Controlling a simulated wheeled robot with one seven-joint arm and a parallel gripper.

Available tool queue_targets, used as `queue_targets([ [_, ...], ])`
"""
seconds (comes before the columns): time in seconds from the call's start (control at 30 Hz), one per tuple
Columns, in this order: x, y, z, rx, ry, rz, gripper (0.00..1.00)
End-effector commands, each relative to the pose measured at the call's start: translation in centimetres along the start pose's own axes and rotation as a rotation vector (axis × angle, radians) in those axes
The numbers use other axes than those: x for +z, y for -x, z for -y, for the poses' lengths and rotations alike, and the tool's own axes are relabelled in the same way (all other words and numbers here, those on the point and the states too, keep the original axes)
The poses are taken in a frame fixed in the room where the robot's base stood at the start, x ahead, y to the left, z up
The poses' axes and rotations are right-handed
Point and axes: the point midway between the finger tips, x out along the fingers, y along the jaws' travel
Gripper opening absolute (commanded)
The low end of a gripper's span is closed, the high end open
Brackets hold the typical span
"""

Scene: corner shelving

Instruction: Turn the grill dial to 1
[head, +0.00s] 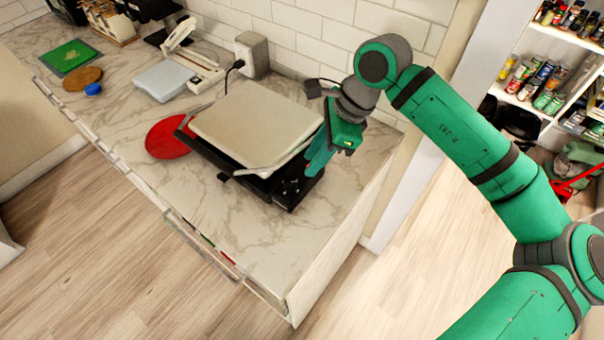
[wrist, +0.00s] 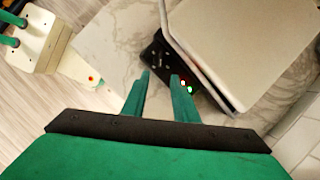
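The grill (head: 258,127) stands on the marble counter with its light lid closed and a metal handle along its edge. Its black control panel (head: 290,187) is on the side near my arm. In the wrist view the panel (wrist: 156,61) shows small marks and a red and a green light beside my fingers. The dial and its setting are too small to make out. My gripper (head: 310,168) is at the panel side of the grill. In the wrist view its two green fingers (wrist: 160,75) are apart with nothing seen between them, the right one overlapping the panel.
A red round mat (head: 168,138) lies left of the grill, partly under it. A wall outlet box (head: 252,55) with a plugged-in cord is behind. A scale (head: 164,80) and boards lie farther left. The counter front (head: 240,235) is clear.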

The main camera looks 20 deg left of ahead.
Motion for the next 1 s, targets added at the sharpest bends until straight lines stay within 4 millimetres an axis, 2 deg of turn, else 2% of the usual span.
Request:
queue_targets([
  [0.2, 0.1, -4.0, 0.0, 0.002, -0.001, 0.003, 0.27],
  [0.4, 0.0, -6.5, 0.0, 0.001, -0.003, 0.003, 0.27],
  [0.6, 0.0, -7.6, 0.0, 0.0, -0.003, 0.002, 0.27],
  [0.87, -0.1, -7.6, 0.0, -0.001, -0.004, 0.002, 0.27],
  [0.97, -0.2, -7.6, 0.0, -0.001, -0.005, 0.002, 0.03],
  [1.0, -0.2, -7.6, 0.0, -0.001, -0.006, 0.002, 0.0],
])
